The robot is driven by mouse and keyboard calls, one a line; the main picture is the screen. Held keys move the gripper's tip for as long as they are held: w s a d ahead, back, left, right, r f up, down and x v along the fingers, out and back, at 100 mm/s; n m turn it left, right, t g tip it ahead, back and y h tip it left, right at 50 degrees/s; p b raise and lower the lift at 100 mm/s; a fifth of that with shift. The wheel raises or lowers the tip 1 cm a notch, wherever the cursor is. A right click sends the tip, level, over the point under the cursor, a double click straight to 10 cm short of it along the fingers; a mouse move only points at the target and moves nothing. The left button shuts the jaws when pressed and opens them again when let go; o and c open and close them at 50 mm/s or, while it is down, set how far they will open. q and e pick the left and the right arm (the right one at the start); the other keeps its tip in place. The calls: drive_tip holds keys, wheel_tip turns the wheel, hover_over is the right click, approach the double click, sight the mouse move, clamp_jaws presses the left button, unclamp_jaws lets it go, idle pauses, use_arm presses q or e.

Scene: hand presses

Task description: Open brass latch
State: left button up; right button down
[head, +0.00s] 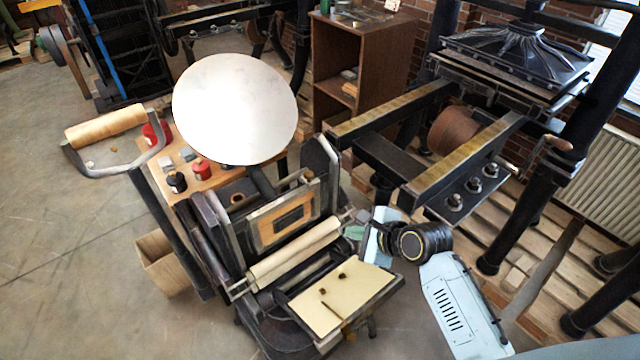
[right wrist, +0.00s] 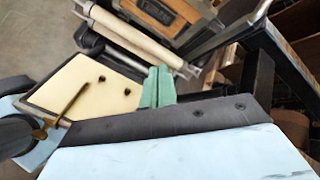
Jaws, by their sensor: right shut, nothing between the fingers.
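A small brass latch-like piece (right wrist: 40,131) with a thin rod sits at the edge of the cream board (right wrist: 88,112) in the right wrist view. I cannot tell whether this piece is latched. My right gripper (head: 353,232) is near the right end of the press's cream roller, beyond the board and apart from the brass piece. Its green fingertips (right wrist: 157,84) are together and empty. My left gripper is not in view.
The press has a cream roller (head: 296,253), a wooden-framed form (head: 284,224) and a large round disc (head: 235,108). A black press with brass-topped rails (head: 390,108) stands to the right. Floor at the left is mostly clear, with a wooden bin (head: 160,262) beside the press.

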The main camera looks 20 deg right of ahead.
drive_tip(key=w+d+r+m+t, duration=0.2)
drive_tip(key=w+m, duration=0.4)
drive_tip(key=m, duration=0.2)
drive_tip(key=b, duration=0.2)
approach(312, 182)
drive_tip(key=x, duration=0.3)
drive_tip(key=f+x, duration=0.1)
drive_tip(key=x, duration=0.1)
drive_tip(key=shift+d+f, duration=0.15)
drive_tip(key=shift+f, duration=0.1)
drive_tip(key=shift+w+a+r, duration=0.25)
drive_tip(key=shift+w+r, duration=0.15)
drive_tip(key=shift+r, duration=0.05)
drive_tip(key=shift+p, duration=0.3)
